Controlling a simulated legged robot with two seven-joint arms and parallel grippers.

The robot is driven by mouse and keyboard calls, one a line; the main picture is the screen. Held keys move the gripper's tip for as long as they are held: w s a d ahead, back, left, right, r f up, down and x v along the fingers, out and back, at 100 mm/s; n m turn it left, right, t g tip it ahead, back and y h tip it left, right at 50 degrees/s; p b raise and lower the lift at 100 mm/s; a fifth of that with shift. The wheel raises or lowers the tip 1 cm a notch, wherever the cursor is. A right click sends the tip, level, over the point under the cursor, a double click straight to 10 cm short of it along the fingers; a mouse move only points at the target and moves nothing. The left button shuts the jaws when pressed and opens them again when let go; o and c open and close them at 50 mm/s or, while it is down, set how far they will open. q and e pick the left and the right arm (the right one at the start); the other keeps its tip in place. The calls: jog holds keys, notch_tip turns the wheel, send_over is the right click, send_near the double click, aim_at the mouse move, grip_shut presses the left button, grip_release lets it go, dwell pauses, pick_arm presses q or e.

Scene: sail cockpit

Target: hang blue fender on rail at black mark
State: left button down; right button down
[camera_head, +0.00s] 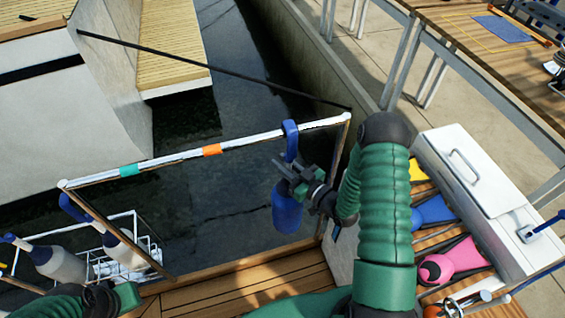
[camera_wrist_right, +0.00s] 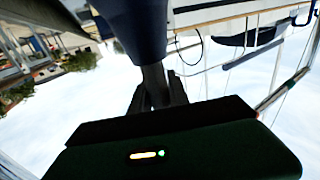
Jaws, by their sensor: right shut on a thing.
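The blue fender (camera_head: 287,212) hangs upright from my right gripper (camera_head: 298,182), which is shut on it below its blue hook (camera_head: 290,140). The hook's top overlaps the white rail (camera_head: 250,142) near its right end; I cannot tell whether it rests on the rail or is just in front. In the right wrist view, a dark blue part of the fender (camera_wrist_right: 132,28) shows above the fingers (camera_wrist_right: 158,92). A green mark (camera_head: 129,170) and an orange mark (camera_head: 212,150) show on the rail. No black mark can be made out. My left gripper (camera_head: 100,300) is partly cut off at the bottom left.
Two white-and-blue fenders (camera_head: 60,262) (camera_head: 122,250) are at the left, by a white wire basket (camera_head: 100,268). Yellow, blue and pink gear (camera_head: 450,262) lies beside a white box (camera_head: 490,185) at right. Dark water (camera_head: 225,100) lies beyond the rail; a dark line (camera_head: 215,68) crosses above it.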

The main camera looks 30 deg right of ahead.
jog(key=c, duration=1.2)
grip_release()
jog(key=shift+o, duration=0.2)
jog(key=v, duration=1.2)
jog(key=shift+p, duration=0.3)
jog(key=shift+f, duration=0.1)
